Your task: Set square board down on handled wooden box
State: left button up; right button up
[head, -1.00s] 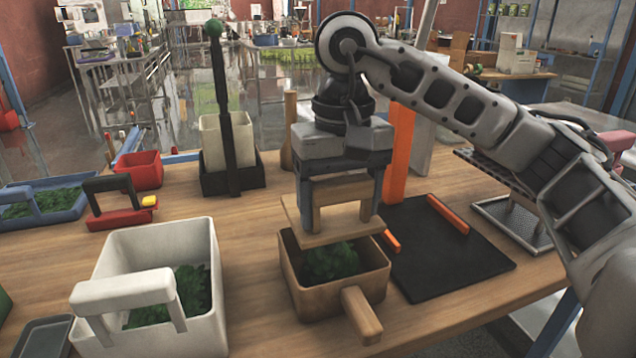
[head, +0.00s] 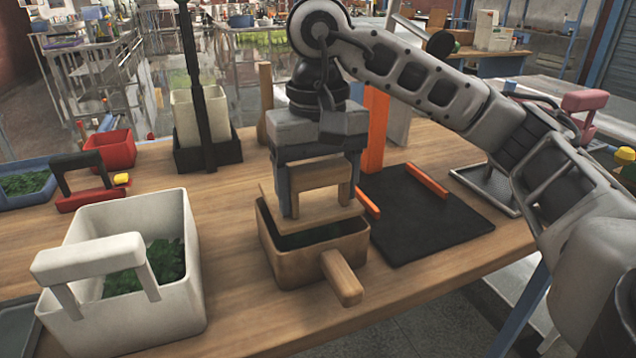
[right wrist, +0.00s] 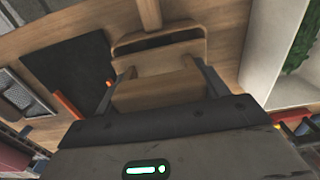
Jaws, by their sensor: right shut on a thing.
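The square board (head: 322,214) is light wood with a raised bridge-shaped handle. My right gripper (head: 317,190) is shut on that handle and points down. The handled wooden box (head: 298,264) stands below, with its stubby handle (head: 342,278) toward the front right. The board is over the back part of the box opening, and a dark gap with some green shows at the front. Whether the board touches the rim is unclear. The right wrist view shows the board (right wrist: 158,64) beside the box's open slot. My left gripper is out of view.
A white handled bin (head: 180,300) with greens stands left of the box. A black mat (head: 425,225) with orange bars lies to the right. An orange upright block (head: 375,130) and a black holder with a white container (head: 190,115) stand behind.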

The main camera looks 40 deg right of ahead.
aim_at(318, 208)
jog(key=shift+f+b, duration=1.35)
jog(key=shift+f, duration=0.35)
jog(key=shift+f+b, duration=0.9)
jog(key=shift+f, duration=0.1)
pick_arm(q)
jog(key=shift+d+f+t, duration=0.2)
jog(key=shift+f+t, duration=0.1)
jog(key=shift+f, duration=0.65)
pick_arm(e)
jog(key=shift+f, duration=0.15)
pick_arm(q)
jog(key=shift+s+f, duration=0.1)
pick_arm(e)
jog(key=o, duration=1.1)
jog(key=shift+o, duration=0.2)
